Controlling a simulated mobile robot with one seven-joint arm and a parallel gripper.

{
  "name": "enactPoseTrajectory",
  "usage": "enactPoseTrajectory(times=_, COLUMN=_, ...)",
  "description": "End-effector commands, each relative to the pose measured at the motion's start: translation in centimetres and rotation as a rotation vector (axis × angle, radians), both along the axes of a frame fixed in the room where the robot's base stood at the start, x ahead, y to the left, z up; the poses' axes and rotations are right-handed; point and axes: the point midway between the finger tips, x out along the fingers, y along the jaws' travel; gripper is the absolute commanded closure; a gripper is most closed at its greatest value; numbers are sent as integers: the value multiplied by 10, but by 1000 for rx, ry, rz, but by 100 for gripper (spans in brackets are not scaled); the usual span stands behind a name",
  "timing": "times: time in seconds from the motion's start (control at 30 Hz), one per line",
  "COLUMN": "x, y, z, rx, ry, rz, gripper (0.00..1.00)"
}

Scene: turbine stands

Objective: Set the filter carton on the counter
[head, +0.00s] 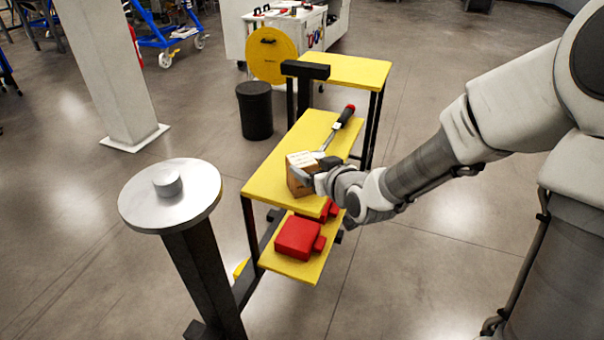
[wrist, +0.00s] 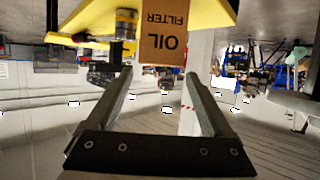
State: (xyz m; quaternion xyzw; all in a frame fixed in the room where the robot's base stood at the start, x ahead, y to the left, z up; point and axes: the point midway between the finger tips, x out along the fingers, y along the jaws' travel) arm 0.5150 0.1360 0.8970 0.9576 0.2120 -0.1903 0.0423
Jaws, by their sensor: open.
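The filter carton (head: 302,176) is a small brown box with a pale top. It stands on the middle yellow shelf (head: 268,178) of a stepped stand, near the edge on my side. In the wrist view, which is upside down, the carton (wrist: 163,38) shows "OIL FILTER" and lies ahead, in line with the gap between the fingers. My gripper (wrist: 160,74) is open with nothing clamped. In the head view my gripper (head: 316,181) is right beside the carton; whether it touches cannot be told. I cannot tell which surface is the counter.
The higher yellow top (head: 353,72) is largely clear. A round metal stand (head: 190,203) is at left, a black bin (head: 255,112) behind.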

Motion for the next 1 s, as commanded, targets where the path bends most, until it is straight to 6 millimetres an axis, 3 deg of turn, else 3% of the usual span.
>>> enactPoseTrajectory(times=0.03, x=10, y=5, z=-9, rx=4, ry=2, rz=2, gripper=15)
enactPoseTrajectory(times=0.23, x=36, y=17, z=-18, rx=1, ry=1, rz=1, gripper=15)
enactPoseTrajectory(times=0.47, x=47, y=23, z=-26, rx=2, ry=1, rz=0, gripper=15)
enactPoseTrajectory(times=0.63, x=66, y=32, z=-43, rx=3, ry=2, rz=1, gripper=15)
enactPoseTrajectory(times=0.77, x=79, y=38, z=-45, rx=2, ry=1, rz=0, gripper=15)
enactPoseTrajectory(times=1.0, x=83, y=39, z=-46, rx=0, ry=1, rz=0, gripper=15)
